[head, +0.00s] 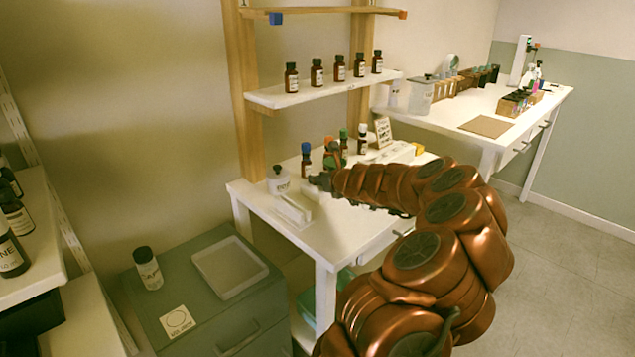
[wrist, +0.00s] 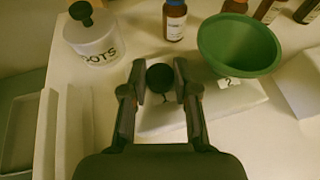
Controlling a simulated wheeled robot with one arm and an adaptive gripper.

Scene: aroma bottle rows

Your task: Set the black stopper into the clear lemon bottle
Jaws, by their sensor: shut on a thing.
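My gripper (head: 320,182) reaches over the white table beside the shelf post. In the wrist view its two fingers (wrist: 160,88) are closed on the black stopper (wrist: 159,77), a round dark knob seen from above. The stopper is over a flat white block (wrist: 214,109); what is directly beneath it is hidden. I cannot make out a clear lemon bottle in either view.
A white lidded jar (wrist: 92,42) stands left of the gripper. Several bottles line the shelf (head: 325,91) above.

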